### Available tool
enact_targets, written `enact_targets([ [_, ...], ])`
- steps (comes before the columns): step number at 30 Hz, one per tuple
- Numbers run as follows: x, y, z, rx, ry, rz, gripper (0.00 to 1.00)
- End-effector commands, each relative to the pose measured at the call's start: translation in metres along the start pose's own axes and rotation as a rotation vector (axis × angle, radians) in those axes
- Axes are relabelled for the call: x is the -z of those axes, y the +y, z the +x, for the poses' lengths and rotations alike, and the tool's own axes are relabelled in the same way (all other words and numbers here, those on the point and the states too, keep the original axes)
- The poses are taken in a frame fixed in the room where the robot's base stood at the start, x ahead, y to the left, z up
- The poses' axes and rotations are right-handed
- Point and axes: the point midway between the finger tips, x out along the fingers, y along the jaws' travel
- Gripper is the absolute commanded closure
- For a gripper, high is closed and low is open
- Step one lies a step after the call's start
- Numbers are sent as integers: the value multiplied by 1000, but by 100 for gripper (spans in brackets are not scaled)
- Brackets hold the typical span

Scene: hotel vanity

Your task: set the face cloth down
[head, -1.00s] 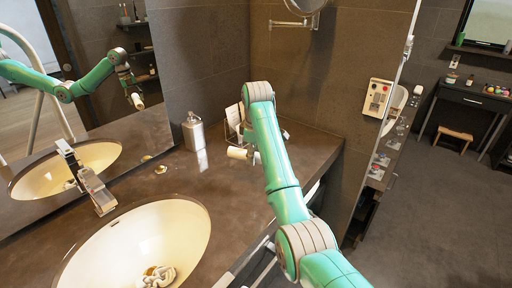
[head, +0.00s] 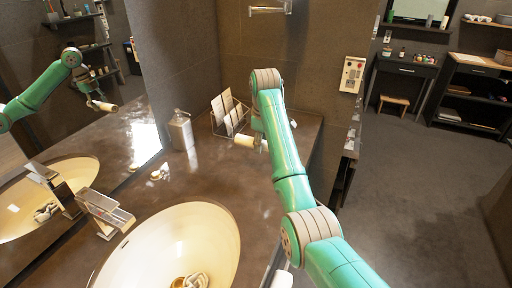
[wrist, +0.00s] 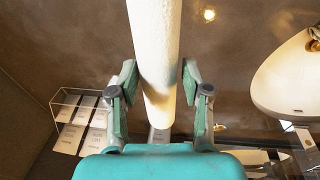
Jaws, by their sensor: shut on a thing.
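The face cloth is a cream, rolled cylinder (head: 245,141), held above the dark counter (head: 190,215). In the wrist view the roll (wrist: 155,45) runs lengthwise between the fingers, one end toward my palm and the other past the top edge. My gripper (wrist: 160,88) is shut on it, a finger on each side. In the head view my gripper (head: 259,140) is partly hidden behind my arm, near the card rack. The exact gap between cloth and counter cannot be told.
A wire rack with white cards (head: 229,114) stands behind the cloth. A soap dispenser (head: 181,130) is to its left. Small items (head: 160,173) lie by the mirror; counter between is clear.

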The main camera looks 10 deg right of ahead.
Motion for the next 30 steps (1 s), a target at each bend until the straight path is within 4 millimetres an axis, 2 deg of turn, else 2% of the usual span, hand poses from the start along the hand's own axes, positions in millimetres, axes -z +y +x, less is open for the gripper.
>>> enact_targets([
  [7,-4,-6,35,4,-3,0,81],
  [14,-6,-8,55,2,-2,0,81],
  [21,-9,-14,90,3,-2,0,81],
  [24,-10,-14,96,0,0,0,81],
  [30,-10,-14,96,0,0,0,81],
])
